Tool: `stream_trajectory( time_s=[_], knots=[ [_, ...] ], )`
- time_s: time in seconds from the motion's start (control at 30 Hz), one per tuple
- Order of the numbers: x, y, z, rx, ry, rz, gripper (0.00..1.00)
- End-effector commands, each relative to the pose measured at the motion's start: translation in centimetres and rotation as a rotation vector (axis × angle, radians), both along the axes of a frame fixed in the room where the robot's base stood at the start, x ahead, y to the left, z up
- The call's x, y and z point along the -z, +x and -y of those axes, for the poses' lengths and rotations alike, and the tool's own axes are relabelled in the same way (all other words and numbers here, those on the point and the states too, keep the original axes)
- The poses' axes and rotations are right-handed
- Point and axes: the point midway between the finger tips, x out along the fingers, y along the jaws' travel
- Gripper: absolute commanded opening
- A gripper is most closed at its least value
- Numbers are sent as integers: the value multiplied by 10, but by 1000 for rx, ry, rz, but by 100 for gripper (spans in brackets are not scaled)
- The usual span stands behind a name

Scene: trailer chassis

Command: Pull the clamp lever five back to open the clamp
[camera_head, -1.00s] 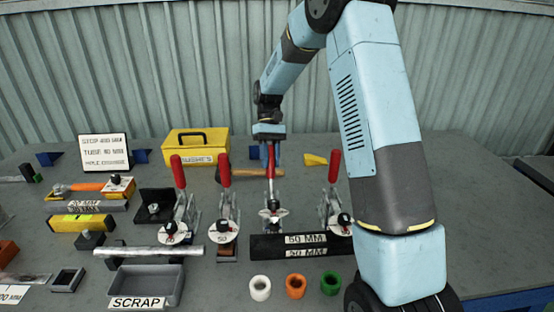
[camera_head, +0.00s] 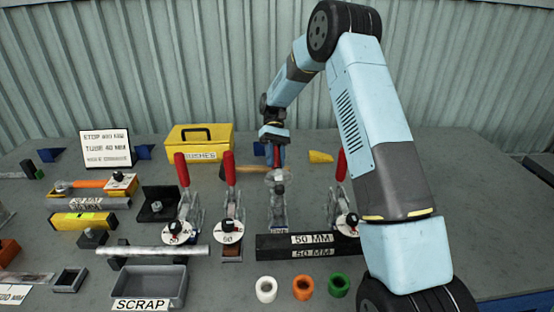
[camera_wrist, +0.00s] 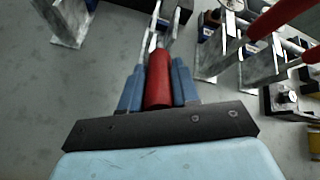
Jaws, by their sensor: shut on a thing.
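My gripper (camera_head: 276,148) is shut on the red lever (camera_head: 276,158) of the third clamp from the left. In the wrist view the red lever (camera_wrist: 158,80) lies between the blue fingers of my gripper (camera_wrist: 158,70). The clamp (camera_head: 279,205) stands on the bench behind the black bar. Its lever leans back, and its pale disc (camera_head: 279,175) is raised above the clamp body. The number on this disc cannot be read. My gripper hides part of the lever.
Upright red levers stand close on the left (camera_head: 229,170) and right (camera_head: 341,165). A further red lever (camera_head: 182,170) is at the far left. A yellow box (camera_head: 199,145) and a hammer handle (camera_head: 248,171) lie behind. Colored rings (camera_head: 303,288) are in front.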

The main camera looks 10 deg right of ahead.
Motion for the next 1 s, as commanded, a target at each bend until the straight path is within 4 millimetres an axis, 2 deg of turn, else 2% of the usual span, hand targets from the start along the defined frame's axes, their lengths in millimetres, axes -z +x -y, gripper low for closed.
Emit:
stream_trajectory(
  time_s=[0.23, 0.27, 0.5, 0.8, 1.0],
  knots=[
    [2, 1, 1, 3, -3, 2, 0],
    [2, 1, 1, 3, -3, 2, 33],
    [1, 0, -1, -1, -2, 2, 56],
    [0, 2, -2, -2, -1, 2, 56],
    [-12, 22, 0, -1, -1, 4, 56]
  ],
)
